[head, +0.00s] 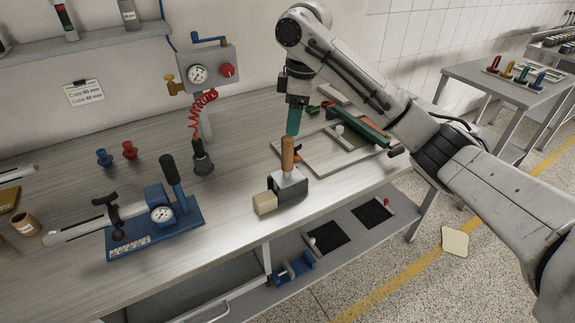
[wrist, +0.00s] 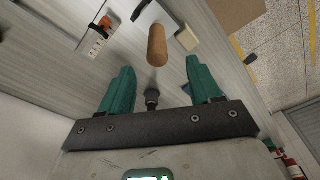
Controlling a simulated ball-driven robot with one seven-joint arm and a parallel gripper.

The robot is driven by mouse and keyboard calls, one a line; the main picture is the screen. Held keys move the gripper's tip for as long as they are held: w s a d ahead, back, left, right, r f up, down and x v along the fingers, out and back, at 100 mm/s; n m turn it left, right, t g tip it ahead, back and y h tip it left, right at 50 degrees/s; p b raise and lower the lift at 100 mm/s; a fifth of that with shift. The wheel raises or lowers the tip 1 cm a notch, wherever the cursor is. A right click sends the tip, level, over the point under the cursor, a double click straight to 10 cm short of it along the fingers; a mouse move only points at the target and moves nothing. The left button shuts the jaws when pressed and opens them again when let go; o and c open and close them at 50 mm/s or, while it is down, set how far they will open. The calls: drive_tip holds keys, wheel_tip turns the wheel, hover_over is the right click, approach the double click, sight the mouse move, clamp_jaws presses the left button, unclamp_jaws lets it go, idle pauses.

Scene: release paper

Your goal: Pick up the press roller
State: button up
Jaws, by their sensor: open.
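The likely press roller, a tool with an upright brown wooden handle (head: 287,154), stands on the bench near its front edge. Below the handle are a grey and dark body (head: 290,186) and a cream block (head: 264,203). I cannot tell how these parts join. My gripper (head: 293,132) points down just above the handle's top, with its green fingers overlapping in the head view. In the wrist view my gripper (wrist: 161,76) is open with nothing between its fingers. The handle (wrist: 157,45) shows beyond the fingertips, roughly centred, with the cream block (wrist: 187,40) to its right.
A blue-based press device (head: 155,225) with a gauge stands left on the bench. A gauge box (head: 207,73) with a red coiled hose is behind. A board with green parts (head: 360,132) lies right of the handle. Bare bench (head: 225,200) lies left of it.

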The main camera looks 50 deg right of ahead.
sight(286, 150)
drive_tip(key=f, duration=0.5)
drive_tip(key=shift+w+a, duration=0.15)
drive_tip(key=shift+w, duration=0.15)
drive_tip(key=f, duration=0.3)
drive_tip(key=w+f+p, duration=0.1)
drive_tip(key=f, duration=0.1)
drive_tip(key=shift+a+f, duration=0.25)
drive_tip(key=shift+f, duration=0.05)
drive_tip(key=shift+w, duration=0.1)
clamp_jaws()
